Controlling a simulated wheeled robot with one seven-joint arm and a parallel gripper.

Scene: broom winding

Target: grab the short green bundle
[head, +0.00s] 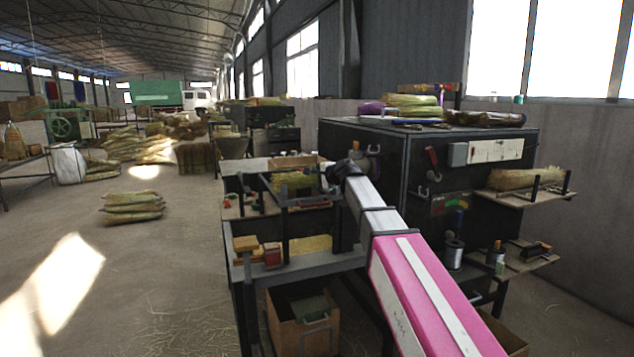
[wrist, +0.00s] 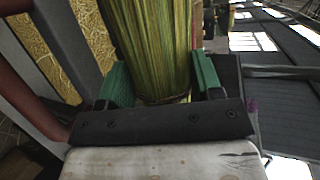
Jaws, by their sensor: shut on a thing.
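The short green bundle (wrist: 152,35) fills the top middle of the wrist view, its yellow-green stalks bound by a thin tie near the gripper's palm. My gripper (wrist: 162,75) is shut on it, with one green finger pad on each side. In the head view, my gripper (head: 343,169) is at the far end of my pink and white arm, by the black metal frame of the workbench. A green-yellow bundle (head: 292,184) shows just left of it inside that frame; it looks like the held one. The far end of the bundle is out of the wrist view.
Dark frame bars (head: 285,232) stand close around the gripper. A large black machine cabinet (head: 364,150) stands to the right, with more bundles (head: 412,104) on top and another on a side shelf (head: 527,196). Stacked bundles (head: 132,207) lie on the open floor at left.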

